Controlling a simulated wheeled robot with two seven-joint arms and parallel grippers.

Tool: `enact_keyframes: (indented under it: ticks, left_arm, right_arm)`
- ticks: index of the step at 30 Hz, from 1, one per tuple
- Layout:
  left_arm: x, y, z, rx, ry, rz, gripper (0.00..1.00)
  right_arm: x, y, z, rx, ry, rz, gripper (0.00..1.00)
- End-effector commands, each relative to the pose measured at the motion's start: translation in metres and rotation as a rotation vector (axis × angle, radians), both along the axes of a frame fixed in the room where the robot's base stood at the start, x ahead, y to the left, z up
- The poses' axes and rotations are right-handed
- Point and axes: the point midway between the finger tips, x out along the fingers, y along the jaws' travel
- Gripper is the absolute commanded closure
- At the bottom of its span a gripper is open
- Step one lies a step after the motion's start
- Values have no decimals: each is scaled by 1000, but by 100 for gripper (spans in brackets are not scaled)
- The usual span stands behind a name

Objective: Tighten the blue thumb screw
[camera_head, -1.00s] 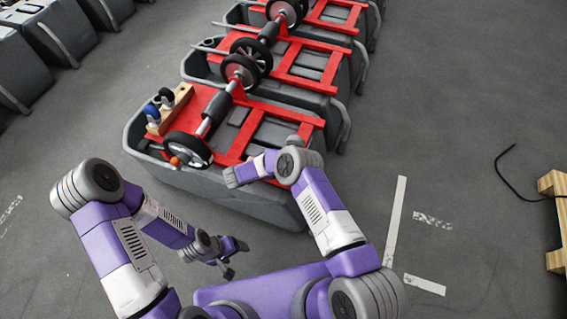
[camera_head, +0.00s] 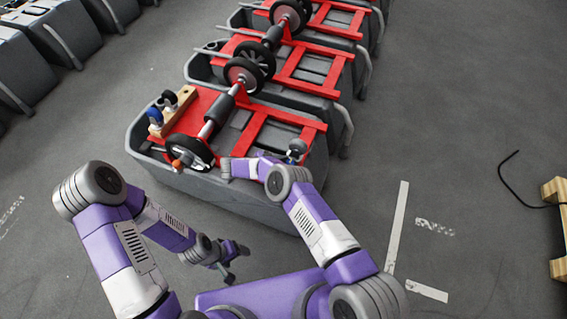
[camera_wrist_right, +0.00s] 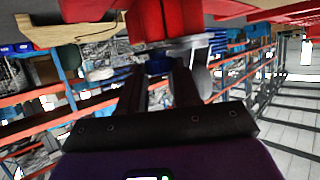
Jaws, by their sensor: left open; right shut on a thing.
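The blue thumb screw (camera_wrist_right: 158,64) shows in the right wrist view as a small blue piece just below a red block (camera_wrist_right: 160,18). My right gripper (camera_wrist_right: 158,74) is shut on it, with one dark finger on each side. In the head view my right arm reaches over the near tank (camera_head: 190,190), and I cannot make out its fingertips or the screw there. My left gripper (camera_head: 236,264) is open and empty, low in front of the tank and away from it.
The near tank carries a red frame (camera_head: 250,130), a roller with black wheels (camera_head: 190,152) and a wooden block (camera_head: 175,110) with a blue and a black knob. More tanks stand behind.

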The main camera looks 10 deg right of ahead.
Motion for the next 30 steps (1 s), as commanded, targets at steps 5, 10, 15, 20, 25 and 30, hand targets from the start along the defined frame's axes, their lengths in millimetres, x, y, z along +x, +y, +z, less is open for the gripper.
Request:
enact_keyframes:
  ticks: [5,10,15,20,25,30]
  left_arm:
    - [0,0,0,0,0,0,26]
    - [0,0,0,0,0,0,26]
    - [0,0,0,0,0,0,26]
    - [0,0,1,0,0,0,26]
    - [0,0,3,0,0,0,26]
    - [0,0,3,0,0,0,26]
  right_arm:
    - [2,-2,5,-10,-8,-3,63]
    - [1,-1,3,-7,-6,-1,42]
    - [1,-1,2,-5,-4,0,42]
    - [0,4,4,-3,-4,1,42]
    - [-3,28,13,-3,-6,2,42]
    - [-6,53,24,-4,-6,1,42]
